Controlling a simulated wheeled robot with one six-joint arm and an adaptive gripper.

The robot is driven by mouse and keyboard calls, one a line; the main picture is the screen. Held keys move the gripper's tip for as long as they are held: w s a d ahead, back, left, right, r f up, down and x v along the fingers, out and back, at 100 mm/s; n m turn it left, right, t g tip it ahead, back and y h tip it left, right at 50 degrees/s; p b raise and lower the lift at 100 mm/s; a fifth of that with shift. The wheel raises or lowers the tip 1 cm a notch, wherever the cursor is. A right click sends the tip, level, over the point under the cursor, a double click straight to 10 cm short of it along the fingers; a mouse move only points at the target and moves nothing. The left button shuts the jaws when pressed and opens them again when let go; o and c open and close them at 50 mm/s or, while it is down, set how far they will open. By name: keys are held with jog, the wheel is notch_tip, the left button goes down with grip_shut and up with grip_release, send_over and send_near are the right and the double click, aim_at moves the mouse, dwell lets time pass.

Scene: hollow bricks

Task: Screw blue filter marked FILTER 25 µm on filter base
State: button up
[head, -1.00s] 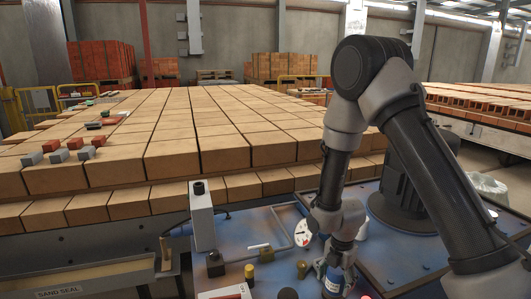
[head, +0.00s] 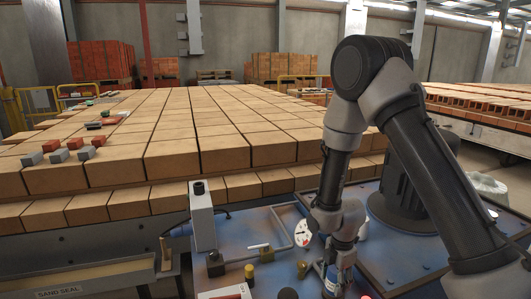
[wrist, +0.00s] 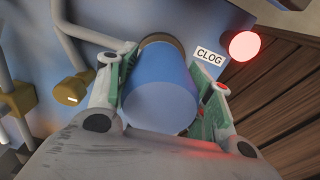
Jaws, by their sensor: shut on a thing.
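The blue filter (wrist: 160,92) stands between the two green-padded fingers of my gripper (wrist: 162,78) in the wrist view. My gripper is shut on it. The filter also shows as a blue and white cylinder low in the head view (head: 331,282), under my gripper (head: 334,270). Its FILTER 25 µm marking cannot be read in either view. Past the filter's far end, a brownish round rim (wrist: 158,40) shows, probably the filter base. The filter covers most of it, so I cannot tell how far the two are engaged.
A CLOG label (wrist: 209,57) and a lit red lamp (wrist: 245,46) sit close to the right finger. A yellow-brown fitting (wrist: 70,90) and pipes stand at left. The blue panel (head: 283,268) also carries a round gauge (head: 303,233). Rows of bricks (head: 180,155) lie behind.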

jog(key=shift+m, duration=0.7)
jog(key=shift+m, duration=1.4)
jog(key=shift+m, duration=1.4)
jog(key=shift+m, duration=1.5)
